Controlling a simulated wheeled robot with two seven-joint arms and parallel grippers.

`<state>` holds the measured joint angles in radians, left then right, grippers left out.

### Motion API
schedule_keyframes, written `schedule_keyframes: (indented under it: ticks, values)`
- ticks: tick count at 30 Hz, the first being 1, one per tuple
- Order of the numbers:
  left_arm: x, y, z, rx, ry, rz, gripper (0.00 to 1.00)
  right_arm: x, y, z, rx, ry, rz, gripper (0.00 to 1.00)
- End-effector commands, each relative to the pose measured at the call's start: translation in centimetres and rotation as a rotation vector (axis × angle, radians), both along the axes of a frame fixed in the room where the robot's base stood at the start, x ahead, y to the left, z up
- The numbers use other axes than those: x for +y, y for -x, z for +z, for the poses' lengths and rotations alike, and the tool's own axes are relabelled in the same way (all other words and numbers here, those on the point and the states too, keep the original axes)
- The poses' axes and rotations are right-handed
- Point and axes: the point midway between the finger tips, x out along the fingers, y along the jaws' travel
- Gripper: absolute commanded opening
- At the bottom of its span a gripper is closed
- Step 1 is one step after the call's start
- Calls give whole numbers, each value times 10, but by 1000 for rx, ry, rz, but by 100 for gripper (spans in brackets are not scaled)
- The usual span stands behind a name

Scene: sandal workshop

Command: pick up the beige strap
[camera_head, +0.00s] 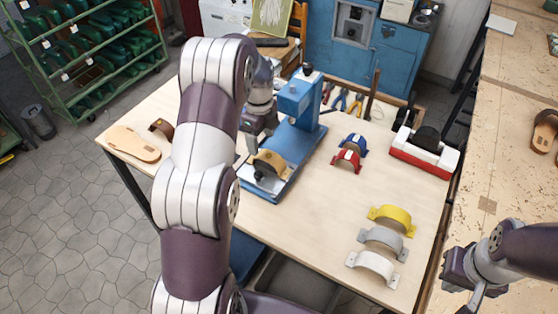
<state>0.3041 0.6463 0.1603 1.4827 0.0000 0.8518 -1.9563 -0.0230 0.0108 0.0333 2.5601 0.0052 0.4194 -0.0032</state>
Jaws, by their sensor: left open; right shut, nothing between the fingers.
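A pale beige strap (376,264) stands arched on the wooden table (300,222), the nearest in a row with a grey strap (383,238) and a yellow strap (393,216). My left gripper (253,143) is open, beside the blue press (299,135), far up and left of the beige strap; its fingertips are partly hidden. A tan strap (269,161) lies over a dark form on the press base, close to it. My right gripper (463,284) is shut and empty, to the right of the beige strap and apart from it, near the table's right edge.
A red and white box (424,156) sits at the right edge. A sandal sole (133,143) and brown strap (162,127) lie at left. The table front is mostly clear.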

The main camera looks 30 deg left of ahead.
Motion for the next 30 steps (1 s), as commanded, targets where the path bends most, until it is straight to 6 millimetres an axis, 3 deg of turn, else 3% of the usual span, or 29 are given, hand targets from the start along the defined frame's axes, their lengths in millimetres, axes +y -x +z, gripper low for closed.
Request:
schedule_keyframes:
  ticks: [8,12,19,24,30]
  values:
    - [2,4,-43,7,2,2,72,0,0,28,0,0,0,0]
    - [3,3,-64,2,1,2,72,0,0,30,0,0,0,0]
    - [3,3,-68,0,0,3,72,0,0,28,0,0,0,0]
    - [3,3,-68,0,0,3,18,0,0,29,0,0,0,0]
    - [3,3,-68,1,0,3,13,0,0,29,0,0,0,0]
